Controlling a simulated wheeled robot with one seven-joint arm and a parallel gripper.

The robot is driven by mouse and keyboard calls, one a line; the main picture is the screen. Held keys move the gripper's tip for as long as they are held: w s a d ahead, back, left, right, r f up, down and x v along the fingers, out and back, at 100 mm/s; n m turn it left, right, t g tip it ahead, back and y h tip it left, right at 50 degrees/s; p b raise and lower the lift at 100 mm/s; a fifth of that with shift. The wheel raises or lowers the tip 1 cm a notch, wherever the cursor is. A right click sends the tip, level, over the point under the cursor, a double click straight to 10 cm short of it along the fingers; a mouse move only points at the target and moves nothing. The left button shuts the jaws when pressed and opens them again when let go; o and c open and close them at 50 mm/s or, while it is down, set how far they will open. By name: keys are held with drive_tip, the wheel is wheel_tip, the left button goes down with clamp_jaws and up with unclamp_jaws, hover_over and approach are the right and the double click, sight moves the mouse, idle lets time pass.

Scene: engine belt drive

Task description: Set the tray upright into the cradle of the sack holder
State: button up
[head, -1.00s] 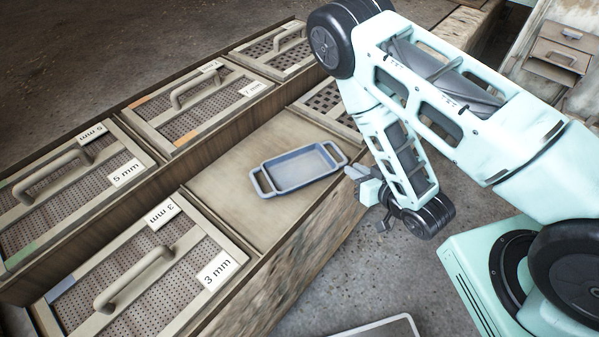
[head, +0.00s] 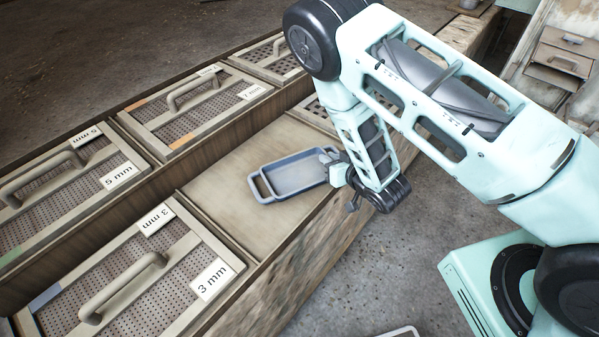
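The tray (head: 295,177) is a shallow blue-grey rectangular pan with a loop handle at each short end. It lies flat on a bare wooden panel. My gripper (head: 333,167) is at the tray's right end, over or beside the right handle, which it hides. I cannot tell whether the fingers touch the handle or have closed on it. No sack holder or cradle can be made out in this view.
Mesh sieve frames with bar handles, labelled 3 mm (head: 140,270), 5 mm (head: 60,185) and 7 mm (head: 195,105), surround the panel (head: 225,195). Small drawers (head: 560,62) stand at the top right. A pale rim (head: 398,332) shows at the bottom edge. Concrete floor lies at right.

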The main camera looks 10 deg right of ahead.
drive_tip(key=shift+w+a+f, duration=0.1)
drive_tip(key=shift+w+f, duration=0.1)
drive_tip(key=shift+w, duration=0.3)
clamp_jaws()
drive_tip(key=shift+r, duration=0.1)
wheel_tip(320, 180, up, 9)
drive_tip(key=shift+f, duration=0.1)
drive_tip(key=s+d+m+h, duration=0.1)
drive_tip(key=s+d+h, duration=0.1)
drive_tip(key=d, duration=0.3)
drive_tip(key=s+d+f+m+h+p, duration=0.1)
drive_tip(key=s+d+m+h, duration=0.1)
drive_tip(key=d, duration=0.3)
drive_tip(key=shift+d+f+t, duration=0.25)
drive_tip(key=shift+d+t, duration=0.05)
drive_tip(key=shift+d, duration=0.05)
